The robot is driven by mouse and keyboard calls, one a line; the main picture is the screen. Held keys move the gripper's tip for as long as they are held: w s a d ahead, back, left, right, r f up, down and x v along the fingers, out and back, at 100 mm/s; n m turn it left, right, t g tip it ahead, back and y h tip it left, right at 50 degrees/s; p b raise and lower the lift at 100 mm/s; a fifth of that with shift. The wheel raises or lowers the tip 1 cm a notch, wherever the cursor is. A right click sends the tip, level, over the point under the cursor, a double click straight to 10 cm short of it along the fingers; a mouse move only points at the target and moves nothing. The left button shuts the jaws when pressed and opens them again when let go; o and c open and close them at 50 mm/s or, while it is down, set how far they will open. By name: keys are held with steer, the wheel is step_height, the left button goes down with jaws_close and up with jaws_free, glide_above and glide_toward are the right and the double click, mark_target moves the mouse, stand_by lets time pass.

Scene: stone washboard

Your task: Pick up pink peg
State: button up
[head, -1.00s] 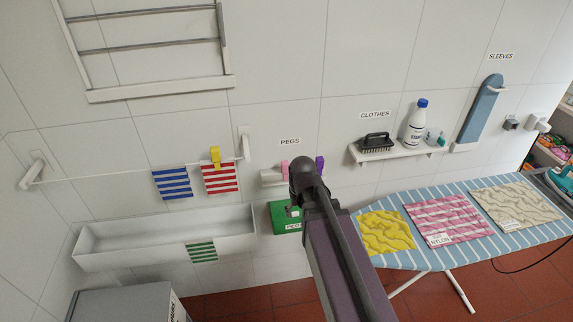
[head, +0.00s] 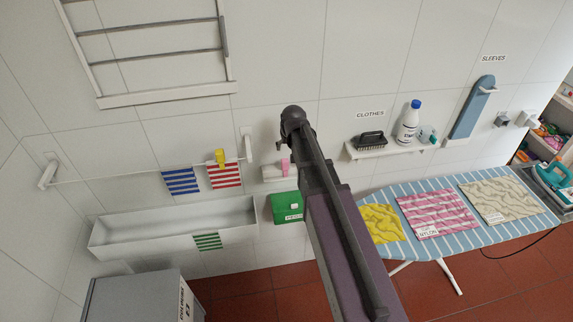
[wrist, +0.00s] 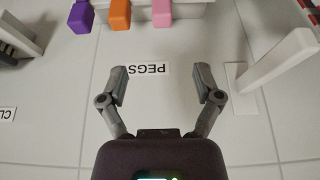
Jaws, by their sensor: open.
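The pink peg (head: 285,164) stands on a small white wall shelf (head: 270,173), just left of my arm in the head view. In the wrist view the pink peg (wrist: 163,9) shows at the top edge, partly cut off, with an orange peg (wrist: 119,14) and a purple peg (wrist: 81,21) to its left. My gripper (wrist: 162,74) is open and empty, its fingers spread on either side of the PEGS label (wrist: 147,69) on the wall. The pink peg lies beyond the fingertips, apart from them. In the head view my arm hides the other pegs and most of the gripper.
A white rail post (wrist: 270,65) juts from the wall at the right of the wrist view. In the head view, a green box (head: 286,207) hangs below the peg shelf. A clothes shelf (head: 388,151) with brush and bottle is to the right, above the ironing board (head: 450,240).

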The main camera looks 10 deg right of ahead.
mark_target(285, 161)
steer(key=shift+f, duration=0.15)
steer(key=b+x, duration=0.8)
steer(key=shift+w+f, duration=0.1)
steer(key=shift+f, duration=0.05)
stand_by(0.5)
steer(key=shift+f, duration=0.15)
steer(key=shift+b+x, duration=2.4)
steer(key=shift+x, duration=0.05)
steer(key=shift+a, duration=0.15)
steer(key=c, duration=0.8)
